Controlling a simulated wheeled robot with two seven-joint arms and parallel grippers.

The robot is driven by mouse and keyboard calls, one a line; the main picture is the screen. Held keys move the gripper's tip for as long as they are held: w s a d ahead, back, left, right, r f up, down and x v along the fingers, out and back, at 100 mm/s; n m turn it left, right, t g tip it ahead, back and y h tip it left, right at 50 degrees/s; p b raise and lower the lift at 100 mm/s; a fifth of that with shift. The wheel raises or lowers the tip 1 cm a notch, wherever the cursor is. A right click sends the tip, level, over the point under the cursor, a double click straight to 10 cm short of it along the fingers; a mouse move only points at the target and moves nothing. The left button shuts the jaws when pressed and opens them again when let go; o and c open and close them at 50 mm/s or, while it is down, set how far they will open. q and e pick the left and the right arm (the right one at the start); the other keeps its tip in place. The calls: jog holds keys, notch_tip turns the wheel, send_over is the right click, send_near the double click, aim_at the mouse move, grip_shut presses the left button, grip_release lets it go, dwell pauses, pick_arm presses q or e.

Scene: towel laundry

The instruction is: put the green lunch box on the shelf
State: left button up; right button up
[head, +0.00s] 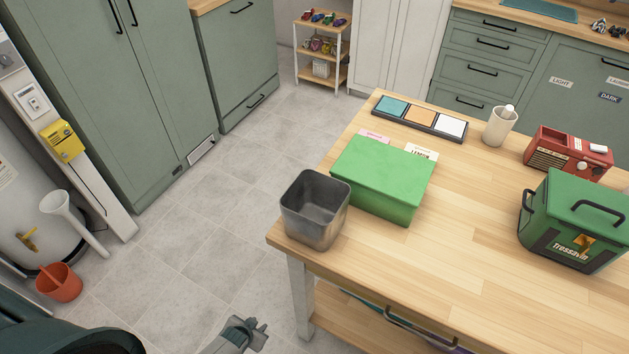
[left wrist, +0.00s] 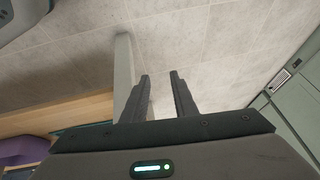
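A green lunch box (head: 570,222) with dark handles and a front latch stands upright on the right part of the wooden table (head: 455,255). A small open shelf unit (head: 322,50) stands at the back against the wall, holding small items on its tiers. My left gripper (head: 260,330) is low over the floor, left of the table's front leg and far from the lunch box. In the left wrist view, its two fingers (left wrist: 160,82) are apart with nothing between them. My right gripper is not in view.
A plain green box (head: 382,175), a grey metal bin (head: 315,208), a swatch tray (head: 419,117), a white cup (head: 499,127) and a red radio (head: 567,153) share the tabletop. The table has a lower shelf (head: 350,325). The floor (head: 215,220) left of the table is clear.

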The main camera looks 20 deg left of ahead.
pick_arm(q)
jog(key=s+d+f+g, duration=0.1)
jog(key=s+f, duration=0.2)
jog(key=s, duration=0.7)
jog(key=s+d+f+g+b, duration=0.1)
jog(key=s+d+f+g, duration=0.1)
jog(key=s, duration=0.8)
jog(key=s+d+f+g+b, duration=0.1)
jog(key=s+f, duration=0.4)
jog(key=s, duration=0.6)
jog(key=shift+d+g, duration=0.4)
jog(key=shift+d, duration=0.05)
jog(key=shift+f, duration=0.1)
